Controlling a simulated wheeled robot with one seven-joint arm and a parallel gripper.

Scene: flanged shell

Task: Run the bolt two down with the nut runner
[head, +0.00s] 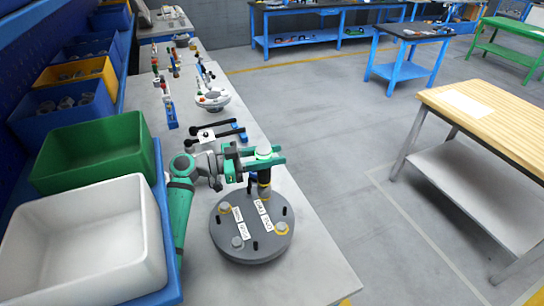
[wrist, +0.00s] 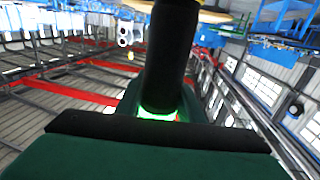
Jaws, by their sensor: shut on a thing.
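My gripper (head: 274,157) is shut on the nut runner (head: 264,176) in the head view. The nut runner is upright, with a pale top and a dark body, above the far edge of the round grey flanged shell (head: 246,250). Its lower end meets or hides the bolt there; I cannot tell if it is seated. Other bolt heads show at the left (head: 225,208), front (head: 238,242) and right (head: 282,228). White labels lie on the shell, too small to read surely. In the wrist view the dark nut runner (wrist: 168,60) fills the middle, with a green glow at its base.
The shell sits on a grey bench (head: 320,270). A white bin (head: 85,240) and a green bin (head: 95,150) stand at the left. Black and blue tools (head: 220,133) and a white round fixture (head: 212,99) lie farther back. The bench's right front is clear.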

